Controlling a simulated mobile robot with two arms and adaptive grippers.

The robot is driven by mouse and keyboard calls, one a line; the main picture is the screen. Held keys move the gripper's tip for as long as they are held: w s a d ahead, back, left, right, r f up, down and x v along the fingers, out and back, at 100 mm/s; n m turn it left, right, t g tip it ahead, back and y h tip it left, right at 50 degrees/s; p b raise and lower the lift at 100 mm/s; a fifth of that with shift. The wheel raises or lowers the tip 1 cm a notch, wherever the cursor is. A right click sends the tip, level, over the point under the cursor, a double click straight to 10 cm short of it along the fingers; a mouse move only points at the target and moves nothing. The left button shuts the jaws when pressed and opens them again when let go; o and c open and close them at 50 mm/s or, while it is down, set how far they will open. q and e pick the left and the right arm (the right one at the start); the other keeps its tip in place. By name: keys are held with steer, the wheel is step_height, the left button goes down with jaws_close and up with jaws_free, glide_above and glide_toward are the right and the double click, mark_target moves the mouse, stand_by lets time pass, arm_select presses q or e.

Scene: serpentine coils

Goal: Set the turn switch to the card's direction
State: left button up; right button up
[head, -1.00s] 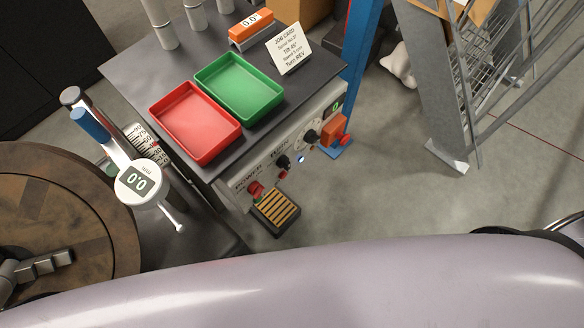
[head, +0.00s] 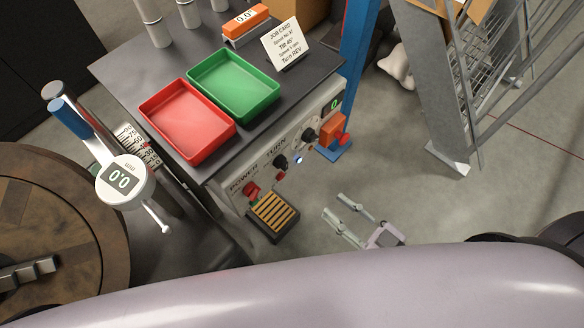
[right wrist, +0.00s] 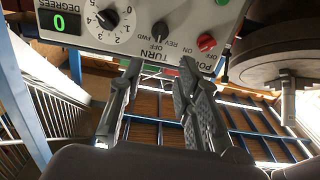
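The job card (head: 285,44) stands on the bench and reads "Turn REV", with "Tilt 45°" above. The turn switch (head: 281,161) is a black knob on the bench's front panel. In the right wrist view the switch (right wrist: 161,27) appears upside down, with FWD, OFF and REV marked around it; its pointer seems near OFF, but I cannot be sure. My right gripper (head: 335,206) is open and empty, in front of the panel and apart from it. In the right wrist view its two fingers (right wrist: 160,82) are spread just below the switch. My left gripper is not in view.
On the panel are a red power switch (head: 252,189), a numbered dial (head: 309,135) and a display reading 0 (right wrist: 60,22). Red (head: 187,120) and green (head: 234,84) trays sit on the bench. A slatted block (head: 273,212) juts out below. A gauge (head: 122,180) stands left.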

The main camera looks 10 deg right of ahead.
mark_target(287, 167)
steer(key=p+x, duration=0.2)
steer(key=x, duration=1.2)
steer(key=shift+w+a, duration=0.1)
steer(key=shift+c, duration=0.5)
jaws_close()
